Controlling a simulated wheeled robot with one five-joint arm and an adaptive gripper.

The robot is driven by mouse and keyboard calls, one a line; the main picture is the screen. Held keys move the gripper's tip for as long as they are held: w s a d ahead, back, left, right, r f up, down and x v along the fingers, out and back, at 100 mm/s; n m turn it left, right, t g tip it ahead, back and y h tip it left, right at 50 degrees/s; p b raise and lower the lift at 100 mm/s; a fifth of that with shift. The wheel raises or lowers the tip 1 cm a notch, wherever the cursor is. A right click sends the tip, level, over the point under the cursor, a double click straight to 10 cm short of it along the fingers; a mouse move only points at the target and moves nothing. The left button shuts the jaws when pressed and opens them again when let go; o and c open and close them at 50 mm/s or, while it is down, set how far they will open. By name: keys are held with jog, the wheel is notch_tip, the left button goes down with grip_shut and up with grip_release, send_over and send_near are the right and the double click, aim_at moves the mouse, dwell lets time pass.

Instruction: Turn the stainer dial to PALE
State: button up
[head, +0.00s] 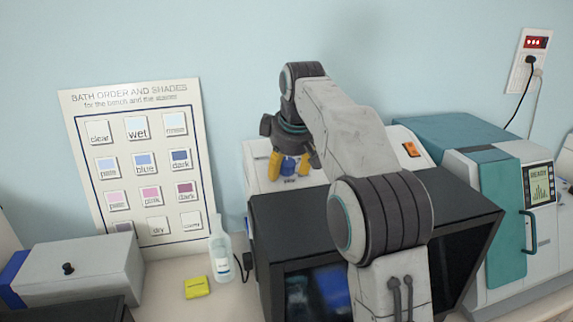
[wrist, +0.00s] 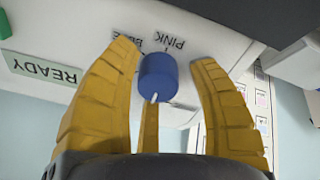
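The stainer dial (wrist: 158,78) is a blue knob on a white panel (wrist: 215,30) in the wrist view. A white mark shows on the knob's lower side in that picture. The word PINK is readable beside the dial; another label left of it is partly hidden. I cannot tell which label the mark points to. My gripper (wrist: 164,62) is open, its yellow fingers around the dial, with a gap on the right side. Whether the left finger touches it is unclear.
A green READY label (wrist: 45,68) is on the panel. A dark box (head: 300,250) stands in front of the stainer. A bottle (head: 221,258) and yellow pad (head: 197,287) are left of it. A teal and white machine (head: 505,220) stands right. A shade chart (head: 140,165) leans behind.

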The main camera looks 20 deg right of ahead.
jog(key=c, duration=1)
jog(key=shift+d+m, duration=0.1)
jog(key=shift+m, duration=0.7)
jog(key=o, duration=1.2)
jog(key=shift+v, duration=5.95)
jog(key=shift+o, duration=0.2)
